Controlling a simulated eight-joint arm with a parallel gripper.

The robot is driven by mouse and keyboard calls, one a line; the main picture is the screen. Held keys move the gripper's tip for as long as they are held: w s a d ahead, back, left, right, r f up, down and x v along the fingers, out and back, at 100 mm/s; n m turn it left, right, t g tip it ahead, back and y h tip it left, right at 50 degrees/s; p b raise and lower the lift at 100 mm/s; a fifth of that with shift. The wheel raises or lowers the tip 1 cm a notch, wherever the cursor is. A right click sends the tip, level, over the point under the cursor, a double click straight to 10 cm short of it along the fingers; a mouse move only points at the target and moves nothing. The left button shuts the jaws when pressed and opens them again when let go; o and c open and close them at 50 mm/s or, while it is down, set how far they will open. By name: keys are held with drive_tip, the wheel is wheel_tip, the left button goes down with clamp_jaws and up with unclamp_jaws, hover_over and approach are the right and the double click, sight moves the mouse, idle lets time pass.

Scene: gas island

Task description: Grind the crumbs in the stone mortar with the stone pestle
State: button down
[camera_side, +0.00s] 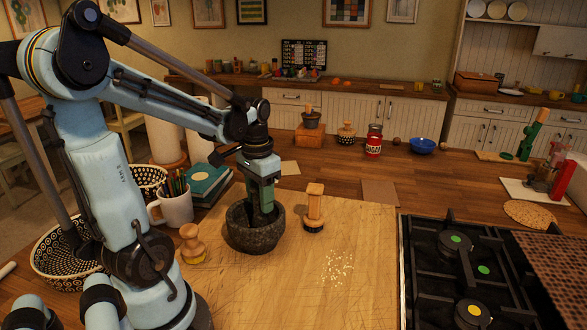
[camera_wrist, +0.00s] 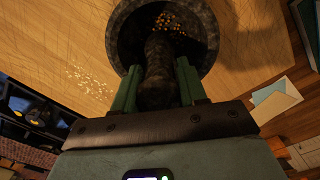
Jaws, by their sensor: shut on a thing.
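The dark stone mortar (camera_side: 256,232) stands on the light wooden board, and it fills the top of the wrist view (camera_wrist: 208,50). My gripper (camera_side: 263,205) points down into the mortar's mouth. In the wrist view its green fingers (camera_wrist: 157,88) are shut on the dark stone pestle (camera_wrist: 158,62), one on each side. The pestle's far end reaches into the bowl; whether it touches the bottom I cannot tell. Orange-yellow crumbs (camera_wrist: 172,24) lie inside the bowl beside the pestle. In the side view the pestle is hidden by the fingers and the mortar wall.
Pale crumbs (camera_side: 340,267) lie scattered on the board (camera_side: 365,225). A wooden stamp-like tool (camera_side: 314,208) stands close right of the mortar, and another (camera_side: 192,244) stands to its left. A mug of pencils (camera_side: 175,205) is behind left. The black gas hob (camera_side: 460,270) is at right.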

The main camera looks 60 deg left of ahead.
drive_tip(key=shift+f, duration=0.1)
drive_tip(key=shift+s+a, duration=0.3)
drive_tip(key=shift+a, duration=0.35)
drive_tip(key=shift+s, duration=0.1)
drive_tip(key=shift+s+d, duration=0.35)
drive_tip(key=shift+s, duration=0.35)
drive_tip(key=shift+d, duration=0.1)
idle(0.6)
